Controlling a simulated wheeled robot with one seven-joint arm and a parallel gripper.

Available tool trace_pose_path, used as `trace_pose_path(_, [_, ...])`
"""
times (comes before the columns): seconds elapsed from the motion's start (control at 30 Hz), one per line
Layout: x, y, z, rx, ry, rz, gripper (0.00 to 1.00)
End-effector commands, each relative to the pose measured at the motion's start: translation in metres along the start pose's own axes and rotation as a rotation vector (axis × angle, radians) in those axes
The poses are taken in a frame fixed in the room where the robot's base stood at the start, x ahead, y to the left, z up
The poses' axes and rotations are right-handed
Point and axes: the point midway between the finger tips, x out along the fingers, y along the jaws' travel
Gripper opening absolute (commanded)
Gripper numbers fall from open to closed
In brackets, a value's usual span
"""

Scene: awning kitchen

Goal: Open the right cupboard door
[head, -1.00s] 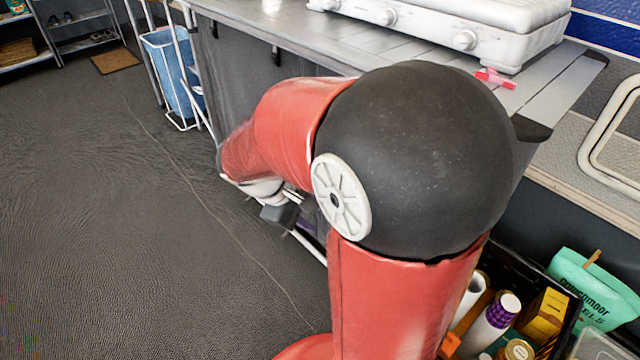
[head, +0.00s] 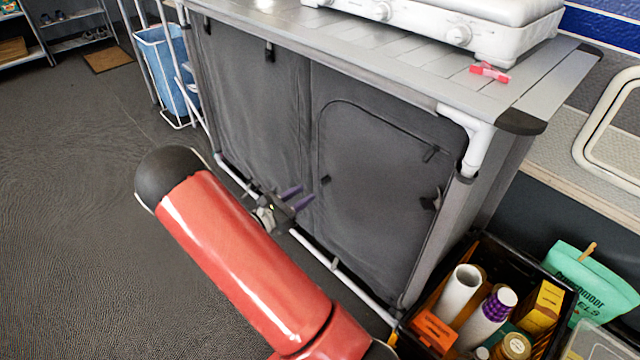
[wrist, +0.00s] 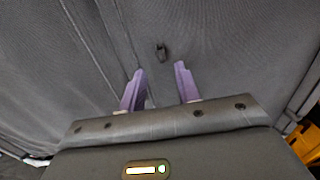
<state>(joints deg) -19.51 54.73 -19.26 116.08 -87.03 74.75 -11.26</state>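The right cupboard door (head: 375,190) is a dark grey fabric panel with a rounded, piped edge, and it looks shut. A small dark tab (head: 325,180) sits near its left edge; the tab also shows in the wrist view (wrist: 161,51), beyond and between the fingertips. Another dark fitting (head: 432,200) is at the door's right side. My gripper (head: 299,197) has purple fingers and is low in front of the cupboard, left of the door's lower left part. In the wrist view my gripper (wrist: 160,76) has its fingers spread with nothing between them.
The left fabric panel (head: 250,110) is beside the door. A white stove (head: 440,25) and a red-pink clip (head: 489,72) are on the slatted top. A black crate (head: 400,335) with bottles and boxes stands at the cupboard's right foot. The floor at left is clear.

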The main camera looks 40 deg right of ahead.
Motion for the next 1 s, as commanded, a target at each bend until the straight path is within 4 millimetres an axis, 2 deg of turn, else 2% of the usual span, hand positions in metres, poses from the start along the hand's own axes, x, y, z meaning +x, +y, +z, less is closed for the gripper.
trace_pose_path(0.4, [0.062,-0.001,0.0,0.001,0.001,-0.003,0.33])
trace_pose_path(0.57, [0.072,-0.001,0.0,0.002,0.001,-0.003,0.33])
trace_pose_path(0.8, [0.073,-0.001,0.0,0.002,0.002,-0.002,0.33])
trace_pose_path(0.87, [0.073,-0.001,0.0,0.002,0.002,-0.002,0.28])
trace_pose_path(1.0, [0.073,-0.001,0.0,0.002,0.002,-0.002,0.09])
